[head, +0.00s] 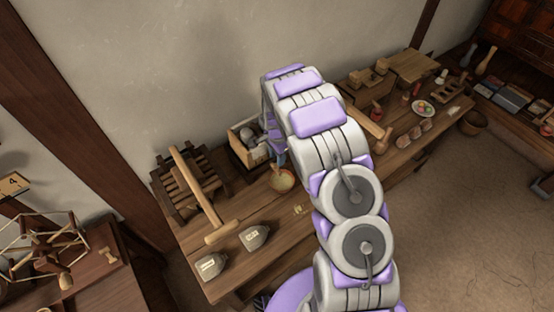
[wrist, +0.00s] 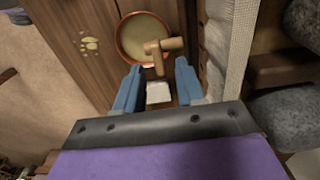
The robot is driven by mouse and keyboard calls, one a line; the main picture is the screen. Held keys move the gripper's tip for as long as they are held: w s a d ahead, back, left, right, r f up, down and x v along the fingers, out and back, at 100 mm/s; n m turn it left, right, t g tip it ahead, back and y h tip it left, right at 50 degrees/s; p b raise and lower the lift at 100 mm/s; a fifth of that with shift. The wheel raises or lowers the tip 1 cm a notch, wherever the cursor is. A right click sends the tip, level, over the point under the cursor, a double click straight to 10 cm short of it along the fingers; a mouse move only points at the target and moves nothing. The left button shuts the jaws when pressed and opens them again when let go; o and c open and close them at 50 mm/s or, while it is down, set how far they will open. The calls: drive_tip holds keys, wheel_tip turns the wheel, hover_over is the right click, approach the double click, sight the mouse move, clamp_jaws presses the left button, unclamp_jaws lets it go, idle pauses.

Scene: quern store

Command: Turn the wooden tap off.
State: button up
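The wooden tap (wrist: 168,44) shows in the wrist view as a light brown piece with a crossbar and a short stem. It appears over the near right part of a round bowl (wrist: 128,31) with a reddish rim and pale yellowish contents. My gripper (wrist: 157,65) is open, its two blue fingers apart. The tap's lower end lies between or just beyond the fingertips; I cannot tell whether they touch it. In the head view the bowl (head: 283,182) stands on the bench below my gripper, and my arm hides the tap.
A pale block (wrist: 158,92) shows between the fingers. A woven pale cloth or sack (wrist: 233,45) and dark grey stones (wrist: 285,110) are close on the right. In the head view, a wooden crate (head: 240,150) stands left of my gripper, and a mallet (head: 222,232) lies farther left.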

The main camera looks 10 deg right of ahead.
wheel_tip(320, 180, up, 14)
drive_tip(key=p, duration=0.1)
drive_tip(key=shift+p, duration=0.3)
idle(0.3)
drive_tip(key=s+d+r+n, duration=0.1)
drive_tip(key=s+r+n, duration=0.2)
drive_tip(key=s+r, duration=0.6)
drive_tip(key=s+d+r+n, duration=0.1)
drive_tip(key=s+r+n, duration=0.2)
drive_tip(key=s+r, duration=0.55)
drive_tip(key=s+a+n+g, duration=0.1)
drive_tip(key=s+n, duration=0.6)
drive_tip(key=s, duration=1.8)
drive_tip(key=shift+a+n+g, duration=0.3)
drive_tip(key=shift+a+g, duration=0.1)
drive_tip(key=shift+a, duration=0.2)
drive_tip(key=shift+f, duration=0.1)
